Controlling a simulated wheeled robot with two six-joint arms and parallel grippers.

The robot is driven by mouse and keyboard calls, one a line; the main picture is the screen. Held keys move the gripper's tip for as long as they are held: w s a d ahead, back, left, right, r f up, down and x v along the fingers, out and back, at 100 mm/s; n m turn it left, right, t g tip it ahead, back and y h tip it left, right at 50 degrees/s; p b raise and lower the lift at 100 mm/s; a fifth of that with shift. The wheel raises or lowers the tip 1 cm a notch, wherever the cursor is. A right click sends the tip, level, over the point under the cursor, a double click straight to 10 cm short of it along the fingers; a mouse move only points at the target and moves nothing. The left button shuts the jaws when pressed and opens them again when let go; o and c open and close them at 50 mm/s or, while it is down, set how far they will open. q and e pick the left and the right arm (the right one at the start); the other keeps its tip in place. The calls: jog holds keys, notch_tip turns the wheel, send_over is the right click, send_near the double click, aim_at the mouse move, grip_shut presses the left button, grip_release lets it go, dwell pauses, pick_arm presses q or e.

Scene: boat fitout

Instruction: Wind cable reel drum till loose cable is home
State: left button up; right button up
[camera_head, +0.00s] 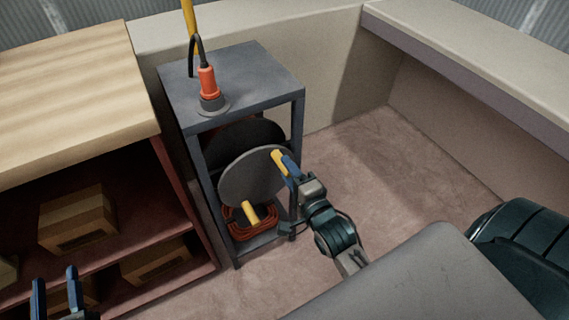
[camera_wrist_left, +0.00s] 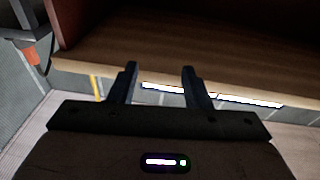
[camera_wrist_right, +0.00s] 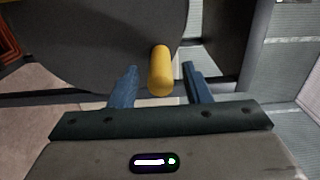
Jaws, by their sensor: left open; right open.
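The cable reel drum shows as a grey disc (camera_head: 248,175) inside a dark metal stand, with a darker disc behind it. A yellow handle (camera_head: 277,157) sticks out near its upper right rim. Orange cable (camera_head: 268,237) lies coiled low in the stand; a second yellow cylinder (camera_head: 250,213) shows in front of it. My right gripper (camera_wrist_right: 160,88) is open, with the yellow handle (camera_wrist_right: 160,70) between its fingers, not clamped. The drum face (camera_wrist_right: 90,40) fills the upper left of that view. My left gripper (camera_head: 55,285) is open and empty at the lower left.
A wooden-topped shelf unit (camera_head: 70,80) with boxes (camera_head: 75,218) stands left. Carpet (camera_head: 370,180) is clear right of the stand. A grey surface (camera_head: 410,285) lies at bottom right.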

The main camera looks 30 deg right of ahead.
pick_arm(q)
jog(key=shift+s+d+f+g+p, duration=0.1)
jog(key=shift+s+f+g, duration=0.1)
jog(key=shift+f+g, duration=0.45)
jog(key=shift+s+d+f+g+p, duration=0.15)
jog(key=shift+s+f+g, duration=0.15)
jog(key=shift+f, duration=0.7)
jog(key=shift+s+a+f+g+p, duration=0.1)
jog(key=shift+s+f+g, duration=0.05)
jog(key=shift+f+g, duration=0.55)
pick_arm(e)
jog(key=shift+w, duration=1.2)
pick_arm(q)
jog(key=shift+f, duration=0.1)
pick_arm(e)
jog(key=c, duration=0.8)
